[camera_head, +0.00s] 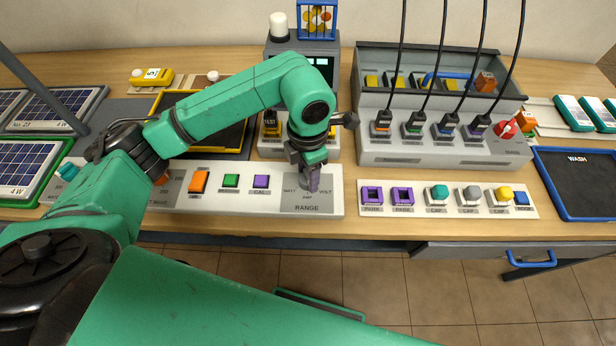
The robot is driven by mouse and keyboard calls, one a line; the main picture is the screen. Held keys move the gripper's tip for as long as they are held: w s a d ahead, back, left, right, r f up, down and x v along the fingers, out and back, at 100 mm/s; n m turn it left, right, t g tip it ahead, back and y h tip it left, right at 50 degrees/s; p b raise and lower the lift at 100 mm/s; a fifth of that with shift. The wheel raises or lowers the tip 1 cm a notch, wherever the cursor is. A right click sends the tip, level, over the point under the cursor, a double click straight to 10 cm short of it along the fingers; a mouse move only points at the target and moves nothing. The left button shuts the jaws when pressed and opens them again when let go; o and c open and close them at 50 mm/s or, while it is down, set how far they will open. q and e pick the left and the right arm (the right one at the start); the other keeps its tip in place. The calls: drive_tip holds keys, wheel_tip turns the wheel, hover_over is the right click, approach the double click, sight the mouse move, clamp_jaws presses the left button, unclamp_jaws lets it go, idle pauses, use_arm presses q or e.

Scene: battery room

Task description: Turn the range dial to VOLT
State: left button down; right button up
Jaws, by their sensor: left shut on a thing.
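The range dial (312,184) sits on the right end of a white panel, above the printed word RANGE. The labels WATT, AMP and VOLT (325,191) are printed around it. My left gripper (308,177) comes down from above and is shut on the dial. The gripper and the dial's small size hide which label the dial points to. My right gripper does not show.
Left of the dial are purple, green and orange switches on the same panel (222,205). Right of it is a panel with purple sockets and coloured caps (533,208). Behind stands a grey unit (440,155) with black cables rising from it.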

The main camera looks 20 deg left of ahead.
use_arm(q)
drive_tip(key=n+b, duration=0.2)
drive_tip(key=n, duration=0.1)
drive_tip(key=shift+n, duration=0.4)
drive_tip(key=shift+n+b, duration=0.9)
drive_tip(key=shift+n, duration=1.1)
drive_tip(key=shift+r, duration=0.1)
drive_tip(key=shift+c, duration=1.5)
unclamp_jaws()
wheel_tip(320, 180, up, 14)
drive_tip(key=shift+r+p, duration=0.25)
drive_tip(key=shift+p, duration=0.1)
